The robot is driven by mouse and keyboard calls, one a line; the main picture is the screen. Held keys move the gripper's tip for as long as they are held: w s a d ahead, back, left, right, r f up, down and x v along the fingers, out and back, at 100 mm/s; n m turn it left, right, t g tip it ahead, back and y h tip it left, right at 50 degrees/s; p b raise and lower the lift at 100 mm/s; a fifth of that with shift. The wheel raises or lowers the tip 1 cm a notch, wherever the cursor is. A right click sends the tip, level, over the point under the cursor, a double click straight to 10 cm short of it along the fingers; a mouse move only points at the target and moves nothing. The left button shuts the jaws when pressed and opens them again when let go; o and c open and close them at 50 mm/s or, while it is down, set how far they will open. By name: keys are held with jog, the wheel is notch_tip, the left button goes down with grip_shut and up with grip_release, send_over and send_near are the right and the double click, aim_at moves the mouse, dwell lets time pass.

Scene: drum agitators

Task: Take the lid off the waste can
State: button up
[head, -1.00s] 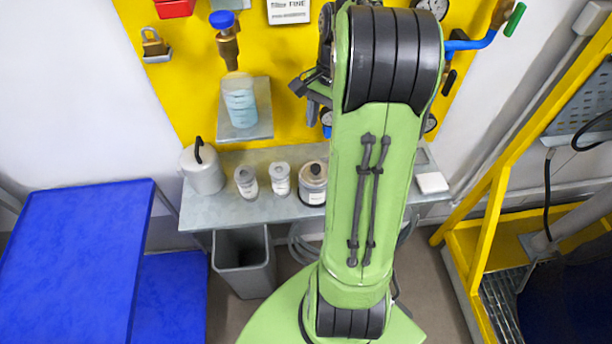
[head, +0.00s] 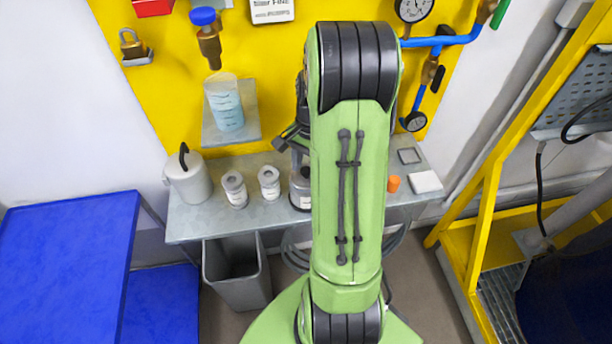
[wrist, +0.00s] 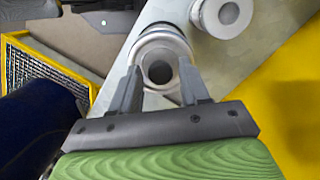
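A round metal-grey can with a pale label (head: 300,192), apparently the waste can, stands on the grey shelf, partly hidden behind my arm. In the wrist view its round top (wrist: 158,50) shows a pale rim and a dark round middle. My gripper (wrist: 158,76) is open, with one finger on each side of that top. I cannot tell whether the fingers touch it. In the head view my arm hides most of the gripper and the can's top.
Two small white jars (head: 234,190) (head: 268,183) and a white can with a black handle (head: 188,178) stand to the left. A grey open bin (head: 238,285) is below. An orange piece (head: 393,184) lies to the right. The yellow board (head: 280,70) rises behind.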

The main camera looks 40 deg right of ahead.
aim_at(306, 169)
grip_shut()
jog(key=shift+r, duration=0.1)
notch_tip(306, 169, up, 10)
jog(key=p, duration=0.2)
